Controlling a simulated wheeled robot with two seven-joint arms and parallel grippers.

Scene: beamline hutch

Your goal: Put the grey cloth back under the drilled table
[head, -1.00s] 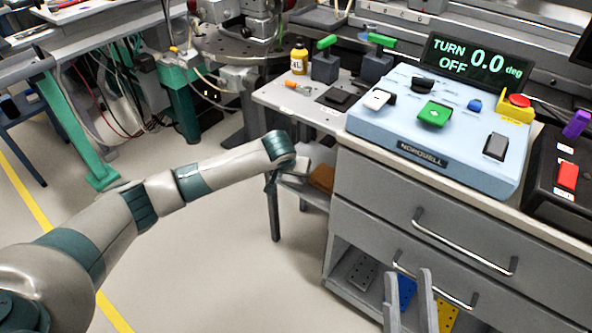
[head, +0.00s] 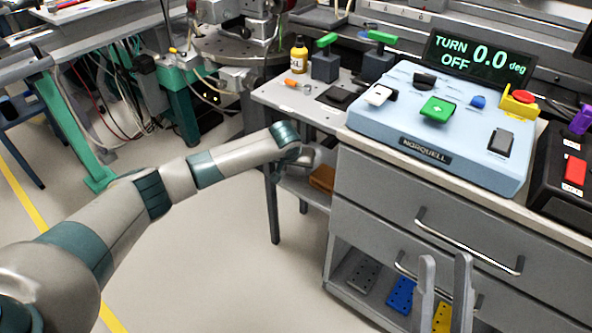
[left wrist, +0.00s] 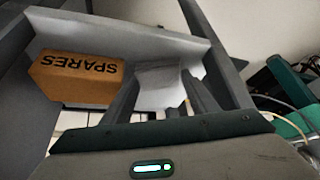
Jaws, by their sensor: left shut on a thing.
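The drilled table (head: 274,96) is the small grey side table left of the drawer cabinet. It has a lower shelf, which shows in the left wrist view (left wrist: 110,38). My left gripper (left wrist: 163,80) is shut on the grey cloth (left wrist: 166,90), a pale folded bundle between its fingers. In the head view this gripper (head: 303,158) is at the shelf opening, below the tabletop, and the cloth is hardly distinguishable there. I cannot tell whether the cloth touches the shelf. My right gripper (head: 442,292) is open and empty in front of the cabinet.
An orange-brown SPARES box (left wrist: 78,78) sits on the shelf, left of the cloth in the wrist view. Table legs (head: 272,205) and the drawer cabinet (head: 380,200) bound the space. A yellow bottle (head: 299,58) stands on the tabletop. The floor in front is clear.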

